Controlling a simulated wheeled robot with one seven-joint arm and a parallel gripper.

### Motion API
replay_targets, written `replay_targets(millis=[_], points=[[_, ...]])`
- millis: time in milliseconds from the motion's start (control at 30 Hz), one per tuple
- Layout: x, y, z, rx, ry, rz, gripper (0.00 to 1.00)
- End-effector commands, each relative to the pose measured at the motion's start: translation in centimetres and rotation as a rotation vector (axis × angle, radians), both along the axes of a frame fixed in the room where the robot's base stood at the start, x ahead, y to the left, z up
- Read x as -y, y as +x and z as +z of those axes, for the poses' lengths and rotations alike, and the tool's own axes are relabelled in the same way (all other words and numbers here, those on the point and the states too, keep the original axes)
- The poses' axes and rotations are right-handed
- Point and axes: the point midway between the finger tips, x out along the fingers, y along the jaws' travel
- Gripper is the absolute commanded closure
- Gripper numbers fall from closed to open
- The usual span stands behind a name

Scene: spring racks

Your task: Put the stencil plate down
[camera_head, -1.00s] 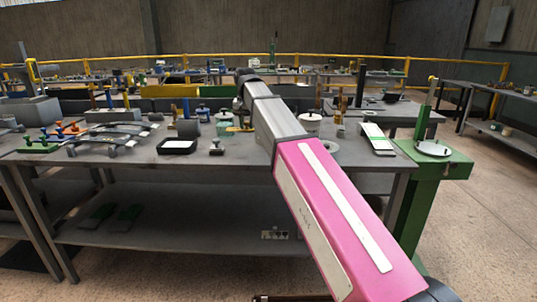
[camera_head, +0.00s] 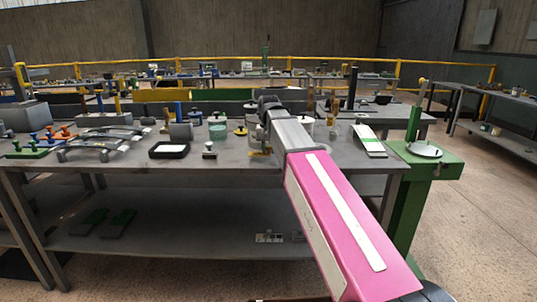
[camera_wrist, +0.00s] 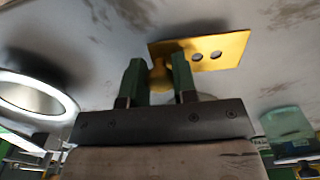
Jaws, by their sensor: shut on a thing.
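The stencil plate (camera_wrist: 222,52) is a flat yellow plate with two round holes, seen in the wrist view. A yellow knob-like part of it sits between the green fingers of my gripper (camera_wrist: 160,72). The gripper is shut on that part. The plate is over a grey, stained surface; I cannot tell whether it touches it. In the head view my arm reaches over the grey workbench (camera_head: 110,165) and largely hides the gripper.
A white-rimmed ring (camera_wrist: 38,95) and a teal translucent container (camera_wrist: 288,130) flank my gripper in the wrist view. A black-rimmed tray (camera_head: 169,150), a small metal stamp-like piece (camera_head: 209,152) and a white-and-green board (camera_head: 369,140) stand on the bench. Clear bench lies along the front edge.

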Motion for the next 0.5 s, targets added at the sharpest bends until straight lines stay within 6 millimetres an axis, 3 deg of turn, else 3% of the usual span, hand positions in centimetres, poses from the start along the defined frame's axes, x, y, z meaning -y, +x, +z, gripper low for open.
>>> replay_targets(millis=[167,500], points=[[0.0,-0.1,-2.1,-0.001,0.0,0.0,0.91],[0.0,0.0,-2.3,-0.001,0.0,0.0,0.91]])
